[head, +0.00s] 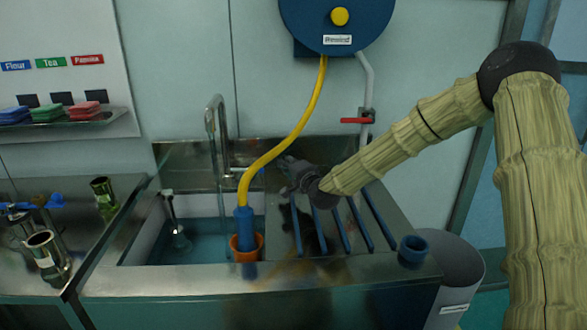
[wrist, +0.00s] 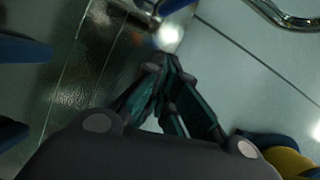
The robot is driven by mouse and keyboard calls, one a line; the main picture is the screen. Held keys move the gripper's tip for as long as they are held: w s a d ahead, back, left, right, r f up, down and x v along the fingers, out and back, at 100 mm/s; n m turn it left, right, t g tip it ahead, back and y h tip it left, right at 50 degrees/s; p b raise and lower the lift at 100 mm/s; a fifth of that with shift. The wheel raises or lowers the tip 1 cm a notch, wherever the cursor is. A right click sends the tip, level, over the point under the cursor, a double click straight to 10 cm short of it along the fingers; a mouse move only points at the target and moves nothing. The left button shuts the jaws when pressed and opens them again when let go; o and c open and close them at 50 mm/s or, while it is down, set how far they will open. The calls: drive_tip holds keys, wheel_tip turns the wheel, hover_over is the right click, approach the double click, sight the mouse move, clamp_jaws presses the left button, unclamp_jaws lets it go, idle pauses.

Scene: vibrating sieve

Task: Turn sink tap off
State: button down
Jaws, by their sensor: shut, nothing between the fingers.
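The sink tap (head: 222,130) is a tall curved chrome spout at the back of the sink. A pale, thin stream seems to fall from its mouth. The sink basin (head: 170,251) holds bluish water. A curved chrome pipe, likely the spout (wrist: 285,16), shows at top right there. A shiny metal part lies beyond the fingertips; I cannot tell if they touch it. The tap handle is not clear.
A yellow hose (head: 290,135) runs from the blue reel (head: 338,20) to a blue nozzle (head: 244,226) in an orange cup (head: 246,252). Blue bars (head: 341,230) line the drainboard under my arm. A red-handled valve (head: 357,120) is on the wall.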

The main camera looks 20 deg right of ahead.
sight(260, 165)
drive_tip(key=shift+w+a+f, duration=0.15)
drive_tip(key=shift+a+f, duration=0.05)
drive_tip(key=shift+a, duration=0.8)
drive_tip(key=shift+w+a+f, duration=0.1)
drive_tip(key=shift+a+f, duration=0.1)
drive_tip(key=shift+a, duration=0.75)
drive_tip(key=shift+a, duration=0.1)
drive_tip(key=shift+a+f+b, duration=0.25)
drive_tip(key=shift+a+b, duration=0.25)
drive_tip(key=shift+a, duration=0.4)
drive_tip(key=shift+s+a+r, duration=0.1)
drive_tip(key=shift+a+r, duration=0.05)
drive_tip(key=shift+a, duration=0.05)
